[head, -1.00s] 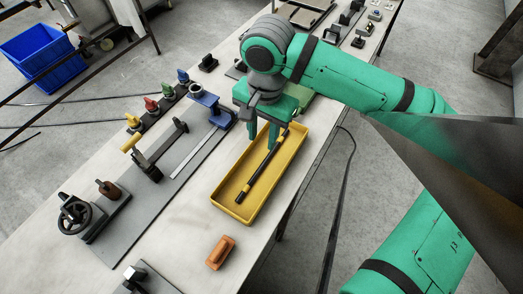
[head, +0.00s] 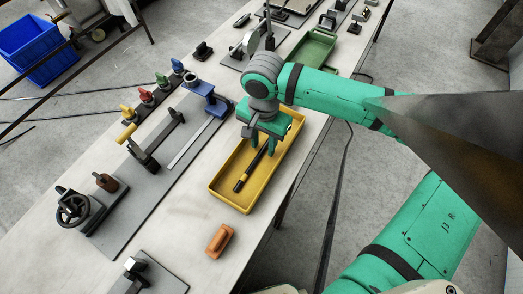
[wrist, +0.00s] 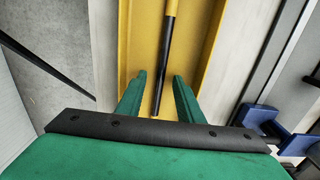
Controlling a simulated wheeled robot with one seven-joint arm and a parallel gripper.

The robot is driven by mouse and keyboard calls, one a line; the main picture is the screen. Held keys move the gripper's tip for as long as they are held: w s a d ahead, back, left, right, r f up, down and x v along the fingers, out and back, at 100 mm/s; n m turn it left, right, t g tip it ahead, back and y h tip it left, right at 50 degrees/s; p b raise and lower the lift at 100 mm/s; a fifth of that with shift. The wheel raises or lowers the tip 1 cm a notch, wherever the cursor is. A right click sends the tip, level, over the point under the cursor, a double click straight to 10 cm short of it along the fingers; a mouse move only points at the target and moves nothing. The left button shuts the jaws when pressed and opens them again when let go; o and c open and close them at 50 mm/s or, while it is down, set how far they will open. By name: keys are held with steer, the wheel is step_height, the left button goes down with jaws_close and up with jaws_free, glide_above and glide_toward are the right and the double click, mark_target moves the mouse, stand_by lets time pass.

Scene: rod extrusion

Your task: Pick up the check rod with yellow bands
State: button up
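The check rod (head: 252,168) is thin and black with yellow bands. It lies lengthwise in a yellow tray (head: 222,190) on the bench. My gripper (head: 263,145) is over the far half of the tray, pointing down, with its green fingers apart. In the wrist view my gripper (wrist: 158,88) is open and empty. There the rod (wrist: 165,58) runs between the two fingers, with a yellow band near the top edge. I cannot tell whether the fingertips are level with the rod or above it. The rod's far end is hidden behind my gripper in the head view.
An orange block (head: 220,241) lies near the tray's near end. A blue fixture (head: 207,98) stands left of the tray, beside a grey plate with a handwheel (head: 73,208). A green tray (head: 313,48) lies further back. The bench edge is close on the tray's right.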

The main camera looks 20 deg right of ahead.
steer(key=shift+f, duration=0.3)
jaws_close()
steer(key=shift+r, duration=0.15)
